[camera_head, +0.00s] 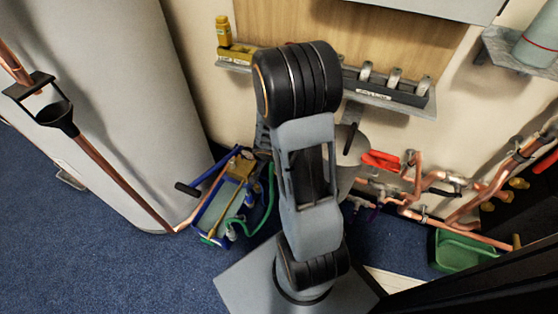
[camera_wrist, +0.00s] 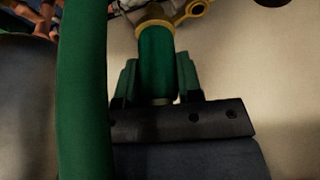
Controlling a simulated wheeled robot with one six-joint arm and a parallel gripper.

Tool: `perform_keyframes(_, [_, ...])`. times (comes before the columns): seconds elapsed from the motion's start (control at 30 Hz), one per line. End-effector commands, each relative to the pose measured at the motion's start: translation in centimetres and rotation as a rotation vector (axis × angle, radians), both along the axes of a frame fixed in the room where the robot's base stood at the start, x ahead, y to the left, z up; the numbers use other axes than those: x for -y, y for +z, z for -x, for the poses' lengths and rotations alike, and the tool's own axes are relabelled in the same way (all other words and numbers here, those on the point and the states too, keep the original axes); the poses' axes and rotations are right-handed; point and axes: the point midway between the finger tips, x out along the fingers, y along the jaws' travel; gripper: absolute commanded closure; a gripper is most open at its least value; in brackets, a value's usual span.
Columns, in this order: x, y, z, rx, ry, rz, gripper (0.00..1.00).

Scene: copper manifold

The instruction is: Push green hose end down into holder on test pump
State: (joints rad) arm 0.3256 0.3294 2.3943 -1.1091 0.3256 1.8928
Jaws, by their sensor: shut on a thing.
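In the wrist view, my gripper (camera_wrist: 158,72) is shut on the green hose end (camera_wrist: 157,52), with one finger on each side. A brass-coloured ring with a side eyelet (camera_wrist: 195,9) sits around the far end of the held piece. I cannot tell whether the ring belongs to the hose or the holder. The green hose (camera_wrist: 82,95) runs past on the left, close to the camera. In the head view, the blue test pump (camera_head: 222,208) stands on the floor left of my arm, with green hose (camera_head: 267,205) beside it.
Copper pipes (camera_head: 465,190) with a red-handled valve (camera_head: 381,160) run along the wall at right. A green tray (camera_head: 462,250) lies below them. A large grey cylinder (camera_head: 130,90) stands left of the pump. Blue carpet is clear at front left.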

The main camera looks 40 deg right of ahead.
Motion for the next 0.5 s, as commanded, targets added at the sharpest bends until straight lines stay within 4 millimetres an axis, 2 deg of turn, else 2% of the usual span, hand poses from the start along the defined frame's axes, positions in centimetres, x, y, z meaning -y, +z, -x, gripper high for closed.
perform_keyframes(0.23, [0.0,0.2,0.0,0.0,0.0,0.0,0.94])
perform_keyframes(0.5, [0.0,1.9,0.0,0.001,0.0,0.0,0.94])
